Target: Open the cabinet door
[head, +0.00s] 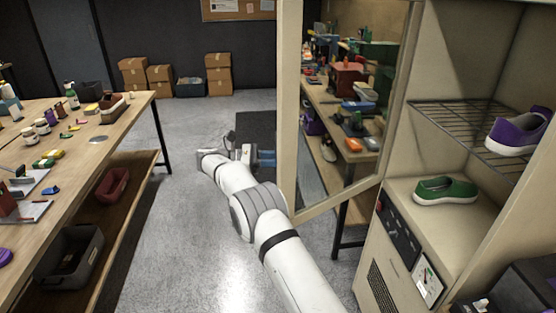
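The cabinet door (290,100), a beige frame around a clear pane, stands swung out from the cabinet (378,278) in the head view. The cabinet's inside is exposed. A purple sneaker (515,135) sits on the wire rack (455,119) and a green shoe (445,190) on the floor below. My gripper (267,158), with blue fingertips, is beside the door's free left edge and points right toward it. I cannot tell whether the tips touch the door, or how far apart they are. No handle is visible.
A wooden workbench (85,135) with bottles, jars and bins fills the left side. Another cluttered bench (322,97) shows through the door pane. Cardboard boxes (218,75) stand along the back wall. The grey floor (205,235) between bench and cabinet is clear.

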